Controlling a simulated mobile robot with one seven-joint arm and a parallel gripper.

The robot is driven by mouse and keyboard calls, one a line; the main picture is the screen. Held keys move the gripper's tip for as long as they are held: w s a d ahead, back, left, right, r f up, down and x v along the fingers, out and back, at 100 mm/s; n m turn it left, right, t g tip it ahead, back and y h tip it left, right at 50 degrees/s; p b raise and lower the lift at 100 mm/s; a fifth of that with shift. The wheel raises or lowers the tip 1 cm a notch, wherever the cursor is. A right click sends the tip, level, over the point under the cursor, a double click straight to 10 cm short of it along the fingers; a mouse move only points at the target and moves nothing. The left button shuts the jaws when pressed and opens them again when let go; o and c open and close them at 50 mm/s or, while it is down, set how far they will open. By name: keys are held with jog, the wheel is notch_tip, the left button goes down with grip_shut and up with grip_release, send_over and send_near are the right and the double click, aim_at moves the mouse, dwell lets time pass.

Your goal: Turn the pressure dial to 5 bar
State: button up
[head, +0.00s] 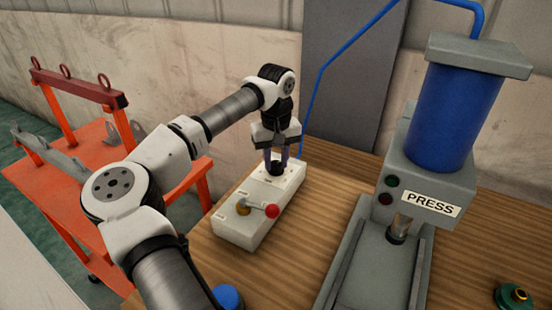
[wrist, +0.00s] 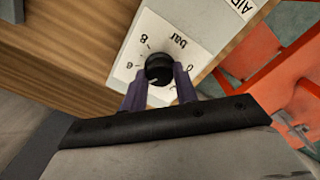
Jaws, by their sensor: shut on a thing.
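The pressure dial is a black round knob (wrist: 158,67) on a white scale plate (wrist: 140,45) in the wrist view. The plate reads "bar", with an 8 and what looks like a 6 visible; part of the scale is hidden by my fingers. A small pale mark shows on the knob's lower edge, toward my gripper, but the exact reading cannot be told. My gripper (wrist: 159,86) has its two purple fingers on either side of the knob, shut on it. In the head view my gripper (head: 277,157) points down at the far end of the white control box (head: 250,228).
The box also carries a red-ball lever (head: 272,211) and a brass fitting (head: 243,208). The press (head: 440,180) with its blue cylinder stands right on the wooden bench (head: 290,262). An orange trolley (head: 70,180) stands left. A blue hose (head: 318,85) runs behind my gripper.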

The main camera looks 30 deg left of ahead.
aim_at(276, 164)
dwell(0.4)
jog(key=o, duration=1)
notch_tip(276, 164, up, 14)
jog(key=shift+f+b, duration=0.1)
jog(key=shift+b, duration=0.65)
